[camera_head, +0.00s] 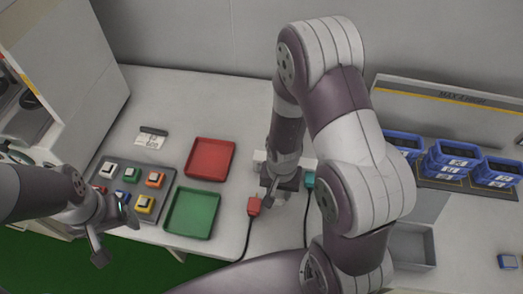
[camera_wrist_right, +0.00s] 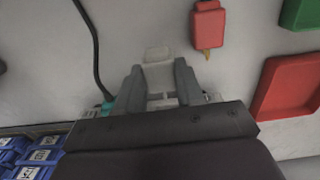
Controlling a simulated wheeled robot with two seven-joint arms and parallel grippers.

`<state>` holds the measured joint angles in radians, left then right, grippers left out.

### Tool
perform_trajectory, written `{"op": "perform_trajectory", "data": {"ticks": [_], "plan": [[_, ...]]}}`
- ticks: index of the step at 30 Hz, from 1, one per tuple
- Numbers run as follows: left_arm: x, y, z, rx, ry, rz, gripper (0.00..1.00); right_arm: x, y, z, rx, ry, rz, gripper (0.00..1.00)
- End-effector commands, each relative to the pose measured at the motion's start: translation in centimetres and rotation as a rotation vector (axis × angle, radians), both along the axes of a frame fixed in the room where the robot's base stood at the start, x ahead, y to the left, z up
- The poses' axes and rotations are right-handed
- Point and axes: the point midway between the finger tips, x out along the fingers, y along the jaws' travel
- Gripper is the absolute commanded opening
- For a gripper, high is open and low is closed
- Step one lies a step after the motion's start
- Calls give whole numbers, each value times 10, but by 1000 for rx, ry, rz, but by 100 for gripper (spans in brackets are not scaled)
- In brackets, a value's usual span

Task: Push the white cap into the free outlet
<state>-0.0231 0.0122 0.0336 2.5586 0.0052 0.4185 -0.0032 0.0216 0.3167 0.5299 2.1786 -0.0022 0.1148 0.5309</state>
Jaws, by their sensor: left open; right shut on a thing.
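My right gripper (camera_head: 277,195) points down in front of a white outlet strip (camera_head: 259,157), which it and my arm partly hide. In the right wrist view its two fingers (camera_wrist_right: 158,70) are closed on a pale block, the white cap (camera_wrist_right: 159,76). I cannot tell whether the cap touches the strip; the free outlet is hidden. A teal plug (camera_head: 309,180) is at the strip's right end. A red plug (camera_head: 254,205) lies apart, left of the gripper, its prongs showing in the right wrist view (camera_wrist_right: 208,24). My left gripper (camera_head: 116,236) is open and empty near the table's front edge.
A red tray (camera_head: 210,158) and a green tray (camera_head: 192,212) lie left of the strip. A grey button panel (camera_head: 166,178) is further left. Blue bins (camera_head: 450,160) stand at the right, near a grey box (camera_head: 412,246). Black cables run from both plugs.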

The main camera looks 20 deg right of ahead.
Motion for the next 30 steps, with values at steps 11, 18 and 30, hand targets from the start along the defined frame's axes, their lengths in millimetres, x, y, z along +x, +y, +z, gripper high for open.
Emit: {"op": "perform_trajectory", "data": {"ticks": [11, 18, 30], "plan": [[-1, 0, -13, 0, 1, 0, 72, 15, -9, -12, 0, 0, -1, 6], [-1, 0, -11, 0, 0, 0, 72, 29, -18, -12, 1, 1, -1, 6], [-1, 0, -10, 0, 0, 0, 72, 35, -22, -12, 1, 1, 0, 6]]}}
